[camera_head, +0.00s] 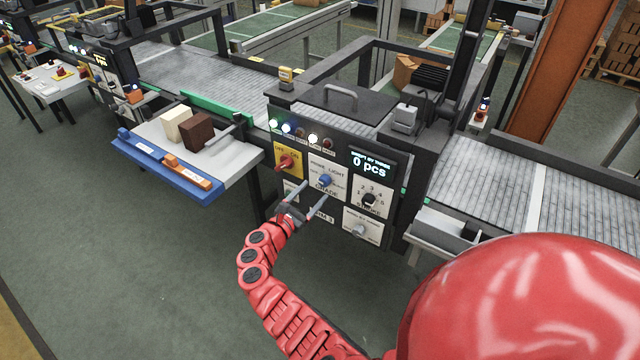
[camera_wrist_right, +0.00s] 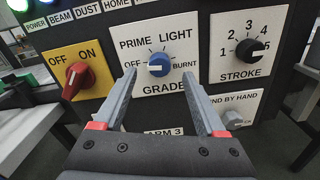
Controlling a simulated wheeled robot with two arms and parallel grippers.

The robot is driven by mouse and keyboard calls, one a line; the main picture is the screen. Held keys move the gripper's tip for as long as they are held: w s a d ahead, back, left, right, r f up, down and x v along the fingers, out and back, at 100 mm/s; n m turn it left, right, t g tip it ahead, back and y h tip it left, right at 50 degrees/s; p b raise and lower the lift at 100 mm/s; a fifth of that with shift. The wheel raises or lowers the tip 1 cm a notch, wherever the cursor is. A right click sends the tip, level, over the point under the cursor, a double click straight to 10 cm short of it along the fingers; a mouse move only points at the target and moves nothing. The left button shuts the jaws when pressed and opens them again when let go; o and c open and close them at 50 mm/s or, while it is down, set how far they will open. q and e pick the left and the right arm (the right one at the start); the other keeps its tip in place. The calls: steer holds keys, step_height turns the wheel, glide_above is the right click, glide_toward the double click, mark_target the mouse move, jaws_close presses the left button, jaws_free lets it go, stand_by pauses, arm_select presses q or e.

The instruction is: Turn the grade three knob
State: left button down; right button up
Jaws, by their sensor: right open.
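The grade knob (camera_head: 325,180) is blue and sits on a white plate labelled PRIME, LIGHT, OFF and BURNT on the dark control panel. In the right wrist view the grade knob (camera_wrist_right: 158,64) is near the top middle, between the two fingertips in the picture. I cannot tell exactly which way its pointer faces. My right gripper (camera_head: 316,189) is open and empty just in front of and below the knob. Its fingers (camera_wrist_right: 161,76) point at the plate, one on each side of the knob, with no clear contact. My left gripper is out of view.
A red OFF/ON switch (camera_wrist_right: 75,80) on a yellow plate is left of the knob. A black stroke knob (camera_wrist_right: 253,48) is to the right, with a grey knob (camera_wrist_right: 234,117) below it. A side table with a blue edge (camera_head: 165,172) stands left of the panel.

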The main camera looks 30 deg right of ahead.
mark_target(323, 183)
steer(key=shift+x, duration=2.4)
steer(key=shift+f, duration=0.1)
jaws_close()
